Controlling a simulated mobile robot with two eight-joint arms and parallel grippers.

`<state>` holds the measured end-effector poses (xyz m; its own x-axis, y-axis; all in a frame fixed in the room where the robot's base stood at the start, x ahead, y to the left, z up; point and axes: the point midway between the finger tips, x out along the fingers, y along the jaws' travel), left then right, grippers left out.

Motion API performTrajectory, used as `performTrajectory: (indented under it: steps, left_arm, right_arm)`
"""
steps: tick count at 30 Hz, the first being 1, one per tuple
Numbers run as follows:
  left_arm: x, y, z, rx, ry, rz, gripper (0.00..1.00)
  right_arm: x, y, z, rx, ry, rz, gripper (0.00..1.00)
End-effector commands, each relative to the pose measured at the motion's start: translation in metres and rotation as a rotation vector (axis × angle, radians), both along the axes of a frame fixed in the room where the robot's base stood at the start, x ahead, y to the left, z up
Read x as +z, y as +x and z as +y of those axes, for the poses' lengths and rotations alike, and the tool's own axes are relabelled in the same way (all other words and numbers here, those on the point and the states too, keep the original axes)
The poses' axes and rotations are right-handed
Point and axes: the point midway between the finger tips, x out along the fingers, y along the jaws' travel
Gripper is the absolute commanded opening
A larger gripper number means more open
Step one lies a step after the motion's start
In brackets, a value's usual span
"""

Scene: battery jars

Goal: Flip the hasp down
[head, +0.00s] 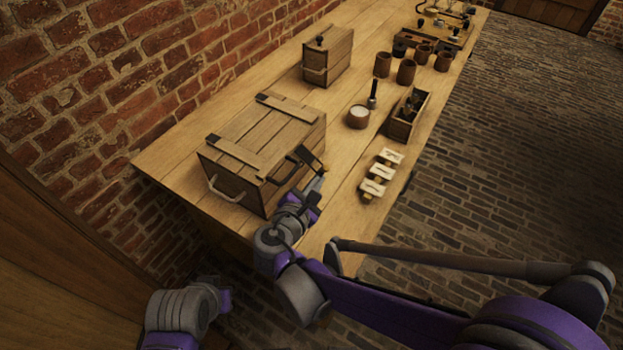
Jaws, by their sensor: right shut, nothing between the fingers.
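A wooden chest (262,135) with a shut plank lid stands on the near end of the bench, against the brick wall side. Its dark metal hasp (309,158) stands out from the lid's front edge, away from the front face. A dark patch below it may be its shadow. My right gripper (319,181) is shut and empty, close in front of the chest and just below the hasp's outer end. I cannot tell whether it touches the hasp. My left arm shows at the lower left, but its gripper does not show.
On the bench (345,185) are white-topped pieces (377,173), an open wooden box (408,115), a white-filled cup (359,117), a dark upright tool (373,94), several brown jars (406,71) and a smaller box (327,57). The brick wall (110,110) borders the left side.

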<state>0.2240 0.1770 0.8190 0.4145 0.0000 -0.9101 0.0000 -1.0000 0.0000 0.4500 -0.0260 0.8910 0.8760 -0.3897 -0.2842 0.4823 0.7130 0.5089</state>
Motion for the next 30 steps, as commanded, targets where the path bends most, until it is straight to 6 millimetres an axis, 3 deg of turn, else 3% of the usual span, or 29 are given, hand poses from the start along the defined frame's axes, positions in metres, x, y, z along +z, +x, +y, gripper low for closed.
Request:
performTrajectory:
  steps: [18,30]
  left_arm:
    - [0.030,0.003,0.000,0.000,0.000,-0.009,0.00]
    - [0.031,0.003,0.000,0.000,0.000,-0.010,0.00]
  right_arm:
    - [0.043,-0.009,-0.013,0.001,-0.447,0.302,0.00]
    - [0.044,-0.011,-0.017,0.000,-0.440,0.297,0.00]
